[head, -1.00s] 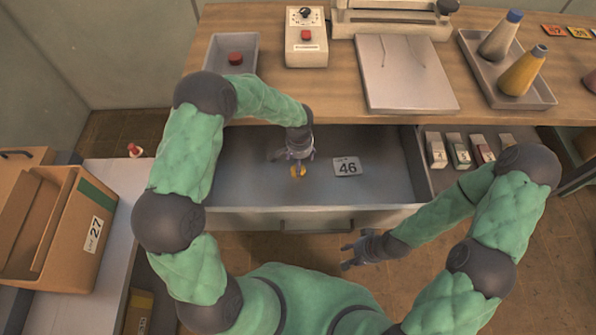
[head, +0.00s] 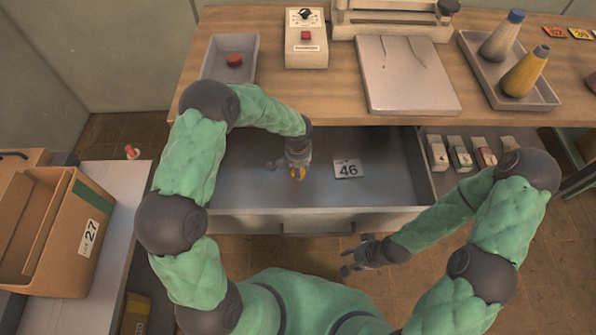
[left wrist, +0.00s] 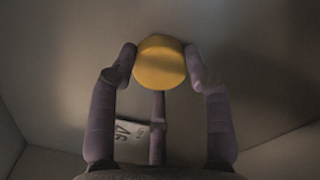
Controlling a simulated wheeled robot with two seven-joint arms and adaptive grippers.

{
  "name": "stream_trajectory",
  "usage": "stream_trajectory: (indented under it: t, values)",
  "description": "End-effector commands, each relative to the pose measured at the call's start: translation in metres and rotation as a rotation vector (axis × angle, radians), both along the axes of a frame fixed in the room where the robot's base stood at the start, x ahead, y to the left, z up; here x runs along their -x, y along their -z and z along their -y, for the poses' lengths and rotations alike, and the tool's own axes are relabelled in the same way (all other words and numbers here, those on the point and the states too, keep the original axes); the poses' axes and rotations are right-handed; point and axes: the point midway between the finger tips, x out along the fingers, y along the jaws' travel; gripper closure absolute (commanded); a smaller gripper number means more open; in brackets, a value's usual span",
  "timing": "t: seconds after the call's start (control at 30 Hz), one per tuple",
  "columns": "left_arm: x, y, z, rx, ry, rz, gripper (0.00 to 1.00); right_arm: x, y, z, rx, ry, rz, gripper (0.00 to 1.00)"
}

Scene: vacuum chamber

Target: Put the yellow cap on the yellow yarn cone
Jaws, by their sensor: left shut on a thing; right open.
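The yellow cap (head: 297,174) is in my left gripper (head: 296,166), which is over the open drawer (head: 250,190). In the left wrist view the round yellow cap (left wrist: 160,62) sits between the fingertips of my left gripper (left wrist: 160,72), which is shut on it. The yellow yarn cone (head: 524,73) stands in a grey tray (head: 548,97) at the right of the bench, with a grey tip. My right gripper (head: 353,258) is open and empty in front of the drawer, far from the cone.
A cone with a blue tip (head: 502,37) stands beside the yellow one. A card marked 46 (head: 347,168) lies in the drawer. A grey plate (head: 405,80), a control box (head: 306,45) and a bin with a red cap (head: 235,60) are on the bench. A cardboard box (head: 65,235) stands left.

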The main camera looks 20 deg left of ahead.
Motion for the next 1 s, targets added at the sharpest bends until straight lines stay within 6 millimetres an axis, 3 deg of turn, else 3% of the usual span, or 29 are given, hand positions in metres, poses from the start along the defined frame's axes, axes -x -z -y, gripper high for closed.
stream_trajectory:
  t: [0.27,0.47,0.73,1.0]
  values:
    - [0.0,-0.011,0.0,0.0,0.0,0.0,0.68,0.0,-0.007,0.0,0.0,0.0,0.0,0.56]
    - [0.0,-0.039,0.003,0.001,0.002,0.002,0.68,0.0,-0.023,0.0,0.0,0.0,0.0,0.56]
    - [0.002,-0.096,0.052,0.0,0.005,0.003,0.68,0.0,-0.045,0.0,0.0,0.0,0.0,0.56]
    - [0.005,-0.118,0.11,0.0,0.004,0.0,0.68,0.0,-0.059,0.0,0.0,0.0,0.0,0.56]
